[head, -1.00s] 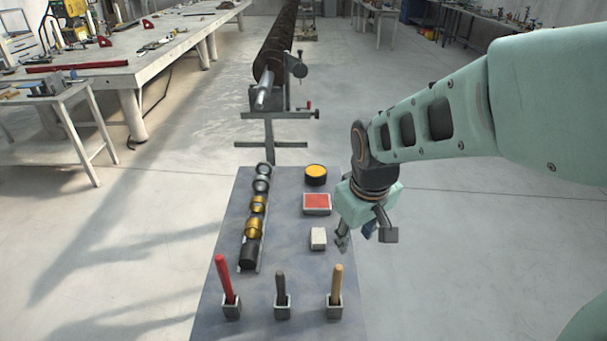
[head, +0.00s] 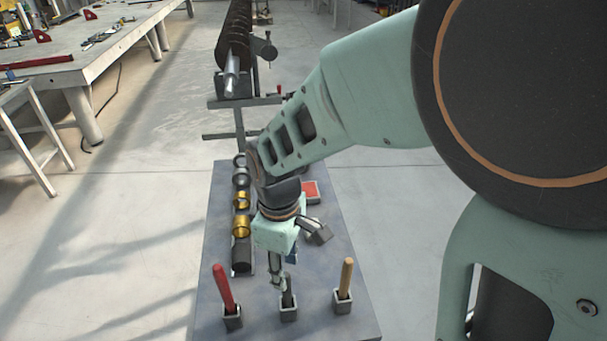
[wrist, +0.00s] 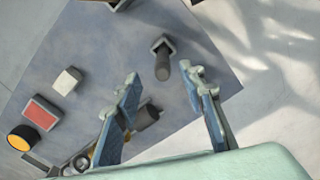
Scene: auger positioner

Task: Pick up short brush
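The short brush is most likely the dark grey handle (head: 287,292), the shortest of three, standing upright in the middle square holder (head: 289,315) near the front of the grey table. In the wrist view its handle (wrist: 162,68) shows ahead of my fingertips, roughly centred between them. My gripper (head: 279,281) is open and empty, pointing down above and just behind the handle in the head view, where the fingers partly cover it. The wrist view also shows the gripper (wrist: 163,79) with its two blue-padded fingers apart. I cannot tell whether a finger touches the handle.
A red handle (head: 223,288) stands in a holder to the left and a tan handle (head: 346,277) to the right. Behind, a row of rings ends in a black cylinder (head: 242,257). A red-topped block (wrist: 41,113), a white block (wrist: 67,81) and a yellow-topped disc (wrist: 22,138) lie beyond.

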